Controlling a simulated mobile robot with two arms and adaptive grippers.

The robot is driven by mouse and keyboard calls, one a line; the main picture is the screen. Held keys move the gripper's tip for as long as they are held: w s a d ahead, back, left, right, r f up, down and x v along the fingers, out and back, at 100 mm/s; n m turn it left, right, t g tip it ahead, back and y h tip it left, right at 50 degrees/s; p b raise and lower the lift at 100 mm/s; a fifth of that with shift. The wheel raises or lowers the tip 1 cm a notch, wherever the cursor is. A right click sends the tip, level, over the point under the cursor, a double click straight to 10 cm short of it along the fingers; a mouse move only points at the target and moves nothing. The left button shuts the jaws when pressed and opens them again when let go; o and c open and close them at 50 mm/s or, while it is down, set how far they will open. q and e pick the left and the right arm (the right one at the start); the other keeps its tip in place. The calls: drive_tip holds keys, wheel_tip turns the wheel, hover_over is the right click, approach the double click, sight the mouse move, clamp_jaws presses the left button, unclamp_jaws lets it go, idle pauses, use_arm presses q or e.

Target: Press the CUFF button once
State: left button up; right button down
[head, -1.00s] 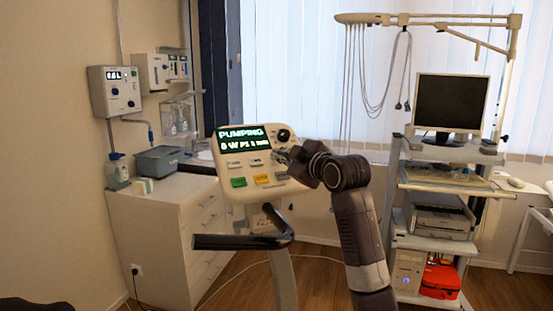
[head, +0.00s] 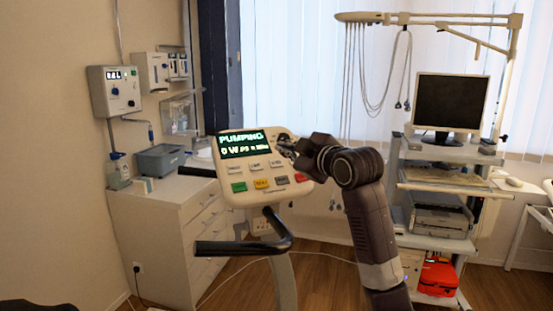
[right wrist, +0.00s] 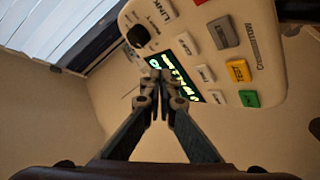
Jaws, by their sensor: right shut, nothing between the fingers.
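The console (head: 225,196) has a lit display (head: 243,145) reading PUMPING above a smaller line. My right gripper (head: 284,143) is shut and empty, by the console's upper right, hiding most of the knob. In the right wrist view the closed fingertips (right wrist: 158,74) overlap the display; contact is unclear. My left gripper is out of view.
A black handlebar (head: 245,246) juts out below the console. A white drawer cabinet (head: 155,225) stands at the left, with a wall unit (head: 115,91) above. A cart with a monitor (head: 451,102) and printer (head: 440,213) stands at the right.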

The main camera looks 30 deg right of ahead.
drive_tip(key=shift+s+r, duration=0.35)
drive_tip(key=shift+r, duration=0.15)
drive_tip(key=s+r+p, duration=0.4)
drive_tip(key=r, duration=0.1)
drive_tip(key=shift+s+a+r, duration=0.15)
drive_tip(key=shift+a+r, duration=0.1)
drive_tip(key=shift+a, duration=0.2)
idle(0.8)
